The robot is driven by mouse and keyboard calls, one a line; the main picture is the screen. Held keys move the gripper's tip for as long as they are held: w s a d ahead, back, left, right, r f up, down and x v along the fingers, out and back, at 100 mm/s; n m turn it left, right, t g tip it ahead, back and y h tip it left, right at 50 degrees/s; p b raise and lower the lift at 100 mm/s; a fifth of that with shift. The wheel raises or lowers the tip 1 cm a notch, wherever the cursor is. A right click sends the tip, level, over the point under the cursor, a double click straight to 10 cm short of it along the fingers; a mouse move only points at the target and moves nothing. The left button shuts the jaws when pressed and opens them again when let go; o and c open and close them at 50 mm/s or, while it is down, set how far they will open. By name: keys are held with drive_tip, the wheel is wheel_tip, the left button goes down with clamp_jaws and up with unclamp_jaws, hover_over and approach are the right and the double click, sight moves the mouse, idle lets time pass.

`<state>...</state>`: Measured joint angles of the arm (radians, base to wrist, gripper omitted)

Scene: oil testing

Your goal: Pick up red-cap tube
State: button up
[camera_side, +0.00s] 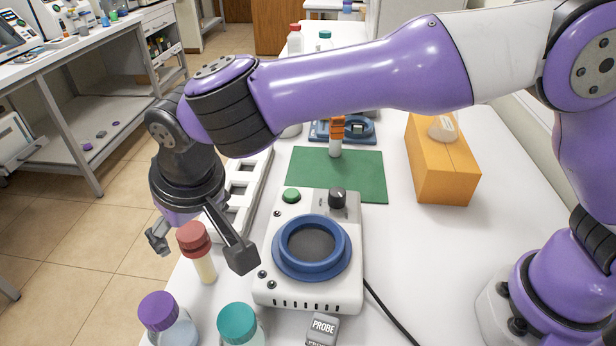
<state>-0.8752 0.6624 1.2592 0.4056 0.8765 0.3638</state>
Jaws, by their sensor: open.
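The red-cap tube (204,268) stands upright at the left edge of the white table, with a dark red ridged cap and a pale yellowish body. My gripper (203,250) is open, pointing down, with one finger to the left of the red cap and the other to its right. The cap shows between the fingers in this view. I cannot tell from this one view whether either finger touches it. The upper part of the gripper hangs above the tube.
A purple-cap bottle (170,322) and a teal-cap bottle (238,326) stand in front. A white device with a blue ring (312,248) is right of the gripper. A white rack (246,190), green mat (340,172) and orange box (440,165) lie beyond. A cable runs right of the device.

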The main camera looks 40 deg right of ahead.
sight(193, 233)
drive_tip(key=x, duration=0.3)
drive_tip(key=shift+f, duration=0.4)
drive_tip(key=c, duration=1.3)
drive_tip(key=shift+r, duration=0.1)
